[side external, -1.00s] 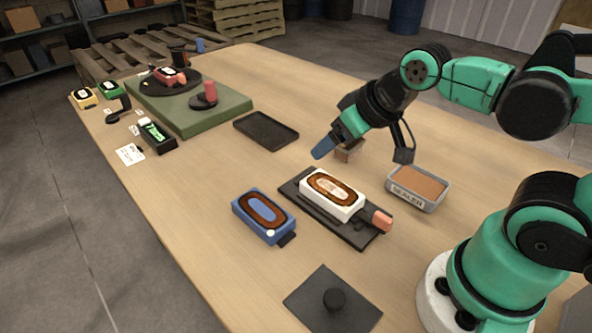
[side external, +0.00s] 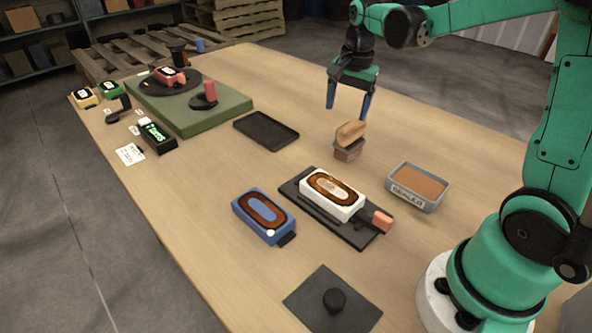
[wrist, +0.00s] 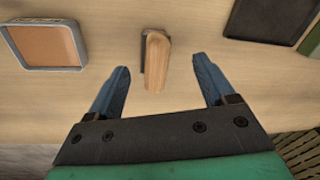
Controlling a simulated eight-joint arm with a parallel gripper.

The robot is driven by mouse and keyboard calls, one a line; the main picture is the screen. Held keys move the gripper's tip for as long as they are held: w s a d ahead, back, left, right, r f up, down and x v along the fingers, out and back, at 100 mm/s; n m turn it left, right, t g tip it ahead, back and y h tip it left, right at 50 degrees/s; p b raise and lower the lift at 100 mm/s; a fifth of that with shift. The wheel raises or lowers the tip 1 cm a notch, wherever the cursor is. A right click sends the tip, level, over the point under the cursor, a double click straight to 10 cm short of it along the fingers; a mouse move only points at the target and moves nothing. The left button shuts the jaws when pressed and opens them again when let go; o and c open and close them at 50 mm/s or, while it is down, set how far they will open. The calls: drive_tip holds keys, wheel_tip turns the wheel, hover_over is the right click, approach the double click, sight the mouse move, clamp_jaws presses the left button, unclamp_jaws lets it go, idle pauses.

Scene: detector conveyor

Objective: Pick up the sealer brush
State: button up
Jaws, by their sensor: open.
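The sealer brush, seen by its wooden handle (side external: 351,132), rests at a tilt on a small brown block-like holder (side external: 347,151) near the middle of the table. In the wrist view the wooden handle (wrist: 157,60) lies between and ahead of my fingertips, and its bristle end is hidden. My gripper (side external: 348,110) points down behind the brush in the side view, open and empty, its two blue fingers apart from it. In the wrist view my gripper (wrist: 160,80) has its fingers spread wider than the handle.
A grey tray labelled SEALER (side external: 418,188) stands right of the brush. A white device (side external: 331,194) sits on a black fixture, with a blue device (side external: 263,216) beside it. A black empty tray (side external: 266,131) lies to the left. Bare table surrounds the brush.

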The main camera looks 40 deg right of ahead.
sight(352, 123)
drive_tip(key=d+f+m, duration=0.1)
drive_tip(key=d+m+g, duration=0.1)
drive_tip(key=d+f+m, duration=0.1)
drive_tip(key=shift+w+d+f+y, duration=0.25)
drive_tip(key=shift+w+f+y, duration=0.05)
drive_tip(key=shift+w, duration=0.05)
drive_tip(key=shift+f, duration=2.8)
drive_tip(key=shift+f, duration=0.25)
clamp_jaws()
drive_tip(key=shift+r, duration=0.15)
wheel_tip(352, 123, up, 20)
drive_tip(key=shift+r, duration=0.1)
